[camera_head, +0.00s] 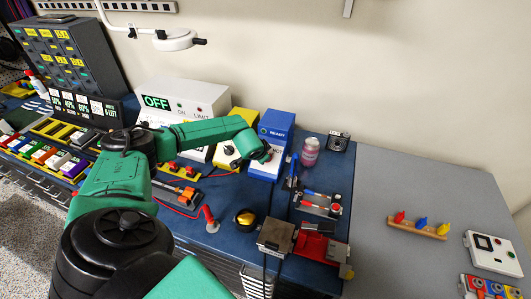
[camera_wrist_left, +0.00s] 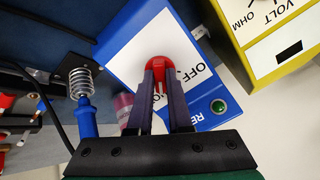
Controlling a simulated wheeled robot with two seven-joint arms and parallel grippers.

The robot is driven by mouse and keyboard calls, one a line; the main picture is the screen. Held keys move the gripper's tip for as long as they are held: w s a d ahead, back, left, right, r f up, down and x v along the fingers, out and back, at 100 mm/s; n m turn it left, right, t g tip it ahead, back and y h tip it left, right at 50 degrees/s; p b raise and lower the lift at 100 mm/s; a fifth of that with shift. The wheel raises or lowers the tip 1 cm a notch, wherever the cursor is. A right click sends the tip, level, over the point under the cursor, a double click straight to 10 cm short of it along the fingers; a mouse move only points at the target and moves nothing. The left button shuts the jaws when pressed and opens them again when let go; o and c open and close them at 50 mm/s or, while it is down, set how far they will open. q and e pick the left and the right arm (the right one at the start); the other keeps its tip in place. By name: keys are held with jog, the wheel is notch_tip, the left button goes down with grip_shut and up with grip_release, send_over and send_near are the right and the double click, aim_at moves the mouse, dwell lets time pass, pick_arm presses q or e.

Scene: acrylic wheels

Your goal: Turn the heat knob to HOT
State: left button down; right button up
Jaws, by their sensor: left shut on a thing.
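The heat knob is red (camera_wrist_left: 172,66) and sits on the white front panel of a blue box (camera_wrist_left: 125,38). In the wrist view "OFF" is printed beside the knob, and part of the panel is hidden by my fingers. My left gripper (camera_wrist_left: 167,84) is shut on the knob, with one dark finger on each side. In the head view the blue box (camera_head: 277,122) reads "READY" on top. My left gripper (camera_head: 264,156) is at its front there and covers the knob. My right gripper is not in view.
A yellow meter (camera_head: 233,135) stands close left of the blue box. A spring holder with a blue-handled tool (camera_wrist_left: 84,95) is beside it, and a pink jar (camera_head: 310,152) stands to its right. A white box reading "OFF" (camera_head: 205,97) is further left.

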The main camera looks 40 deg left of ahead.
pick_arm(q)
jog(key=shift+d+m+p, duration=0.25)
jog(key=shift+m+p, duration=0.25)
jog(key=shift+p, duration=1.25)
jog(key=shift+w+m, duration=0.1)
jog(key=shift+m, duration=0.5)
jog(key=c, duration=0.7)
grip_release()
jog(key=shift+f, duration=0.1)
jog(key=shift+s+r, duration=0.35)
jog(key=shift+r, duration=0.1)
jog(key=v, duration=0.6)
